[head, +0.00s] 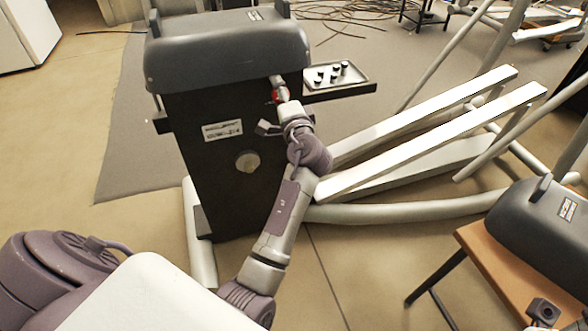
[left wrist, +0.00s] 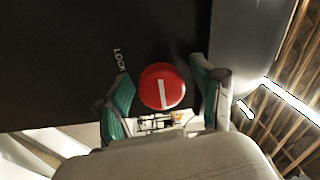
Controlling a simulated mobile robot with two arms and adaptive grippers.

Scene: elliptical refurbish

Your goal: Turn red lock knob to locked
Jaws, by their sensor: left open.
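The red lock knob (head: 281,95) is on the side of the dark machine housing (head: 227,166), near its upper right. In the left wrist view the round red knob (left wrist: 162,87) has a white bar running nearly up and down, with the word LOCK (left wrist: 118,59) to its upper left. My left gripper (head: 277,88) is at the knob and partly hides it in the head view. In the left wrist view my left gripper (left wrist: 162,72) is open, its teal-padded fingers on either side of the knob. Small gaps show beside it; I cannot tell if the fingertips touch the panel.
A tray (head: 365,78) with several small dark knobs juts from the machine's right side. Long pale rails (head: 420,135) and tubes extend to the right. A wooden table (head: 464,240) with a grey cover (head: 535,220) stands at lower right.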

